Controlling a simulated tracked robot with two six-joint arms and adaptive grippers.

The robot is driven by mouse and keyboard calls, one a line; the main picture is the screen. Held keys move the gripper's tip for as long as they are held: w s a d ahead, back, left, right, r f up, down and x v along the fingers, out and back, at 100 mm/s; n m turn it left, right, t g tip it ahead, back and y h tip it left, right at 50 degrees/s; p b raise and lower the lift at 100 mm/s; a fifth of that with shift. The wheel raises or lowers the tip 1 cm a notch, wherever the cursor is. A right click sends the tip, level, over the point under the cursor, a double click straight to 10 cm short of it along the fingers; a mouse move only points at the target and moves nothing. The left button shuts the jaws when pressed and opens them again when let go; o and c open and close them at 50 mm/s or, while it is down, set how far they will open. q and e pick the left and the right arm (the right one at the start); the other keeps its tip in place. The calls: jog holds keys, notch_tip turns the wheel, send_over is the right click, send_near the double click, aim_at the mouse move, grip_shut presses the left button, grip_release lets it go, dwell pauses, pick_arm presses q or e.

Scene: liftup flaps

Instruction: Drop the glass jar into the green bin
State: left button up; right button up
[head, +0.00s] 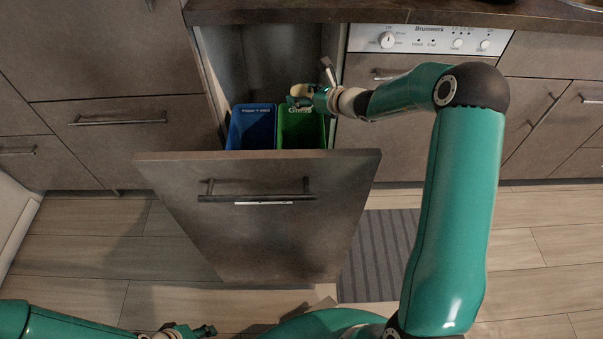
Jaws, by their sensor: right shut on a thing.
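The green bin (302,130) stands in the pulled-out drawer, on the right of a blue bin, with white lettering on its rim. My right arm reaches over from the right, and my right gripper (298,98) is above the green bin's back rim. It is shut on a small pale-yellow object, which appears to be the glass jar (299,90); the fingers partly cover it. My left gripper (205,331) is low at the bottom edge, far from the bins, and too small and dark to tell its opening.
The blue bin (252,127) sits beside the green one. The drawer front (258,235) with its bar handle stands out before the bins. A dishwasher panel (430,39) and the dark countertop (300,11) are behind. A grey striped mat (378,255) lies on the floor.

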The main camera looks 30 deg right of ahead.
pick_arm(q)
notch_tip(320, 180, down, 10)
jog(key=b, duration=0.8)
jog(key=shift+f, duration=0.15)
pick_arm(e)
notch_tip(320, 180, down, 10)
jog(key=w+d+m+h, duration=0.1)
jog(key=w+d, duration=0.1)
jog(key=d, duration=0.1)
jog(key=o, duration=1.4)
jog(key=shift+c, duration=0.2)
jog(key=shift+s, duration=0.15)
jog(key=v, duration=1.1)
jog(key=shift+s, duration=0.45)
pick_arm(q)
jog(key=shift+s, duration=0.1)
pick_arm(e)
jog(key=shift+s+a, duration=0.1)
